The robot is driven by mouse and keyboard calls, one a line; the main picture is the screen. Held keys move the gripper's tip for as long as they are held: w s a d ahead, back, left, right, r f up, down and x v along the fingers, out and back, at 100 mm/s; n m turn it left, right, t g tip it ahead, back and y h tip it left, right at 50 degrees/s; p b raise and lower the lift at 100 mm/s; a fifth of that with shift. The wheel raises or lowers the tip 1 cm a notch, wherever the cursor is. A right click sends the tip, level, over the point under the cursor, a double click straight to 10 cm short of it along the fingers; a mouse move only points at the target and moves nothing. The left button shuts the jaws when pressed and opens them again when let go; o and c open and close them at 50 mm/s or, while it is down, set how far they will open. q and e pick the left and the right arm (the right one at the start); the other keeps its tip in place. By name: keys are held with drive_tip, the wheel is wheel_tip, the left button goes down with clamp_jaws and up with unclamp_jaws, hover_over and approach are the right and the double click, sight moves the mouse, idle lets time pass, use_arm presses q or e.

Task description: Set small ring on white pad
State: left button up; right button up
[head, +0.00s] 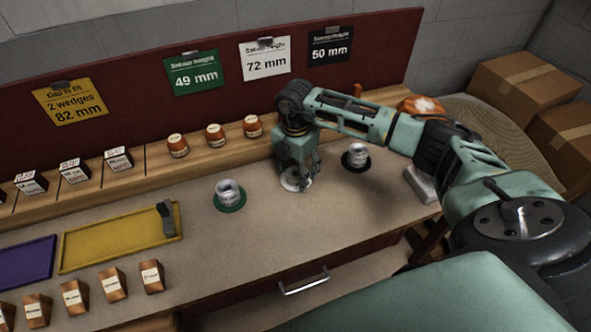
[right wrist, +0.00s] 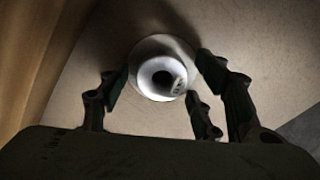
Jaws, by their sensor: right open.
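The white pad (head: 290,183) lies on the table in the head view, under my right gripper (head: 303,172). In the right wrist view a small white ring (right wrist: 160,76) with a dark centre hole and small print stands on the white pad (right wrist: 150,46). My right gripper (right wrist: 160,92) is open, its fingers on both sides of the ring with a visible gap. In the head view my gripper hides most of this ring. Another ring (head: 228,191) stands on the green pad (head: 230,206), and one (head: 357,154) on the black pad (head: 356,167). My left gripper is not in view.
A yellow tray (head: 105,260) holding a grey piece (head: 166,219) and a purple tray (head: 24,266) lie at the left. Several labelled wooden wedges (head: 112,285) line the front edge. A wooden ledge (head: 150,178) with labelled pieces runs along the back. A pale block (head: 420,184) lies at the right.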

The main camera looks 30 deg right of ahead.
sight(295, 173)
drive_tip(key=shift+r, duration=0.3)
drive_tip(key=shift+w+r, duration=0.1)
drive_tip(key=shift+r, duration=0.2)
wheel_tip(295, 173, up, 11)
drive_tip(key=b, duration=0.2)
